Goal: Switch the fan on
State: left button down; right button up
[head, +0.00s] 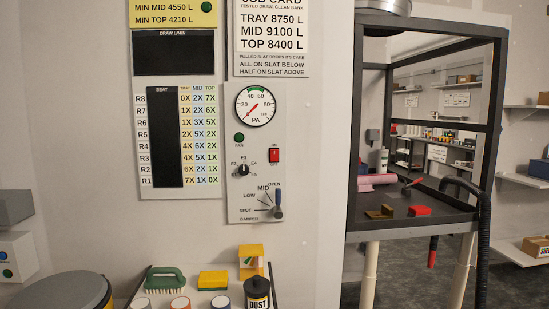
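The red rocker switch (274,155) sits on the grey control panel on the wall, with ON printed above it and OFF below. I cannot tell which side of the rocker is pressed. A dark green round lamp (239,137) sits left of the switch, with a small label below that seems to read FAN; it looks unlit. The round PA gauge (255,106) is above them, its red needle slanting to the lower left. Neither of my grippers is in the head view.
Below the switch are a black selector knob (243,170) and a blue-handled damper lever (279,204). A brush (164,279), a yellow sponge (213,281) and a dust canister (257,292) stand below. A dark-framed hood (425,200) is at right. The space before the panel looks clear.

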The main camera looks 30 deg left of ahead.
jog(key=shift+c, duration=0.5)
grip_shut()
jog(key=shift+d, duration=0.15)
dwell(0.9)
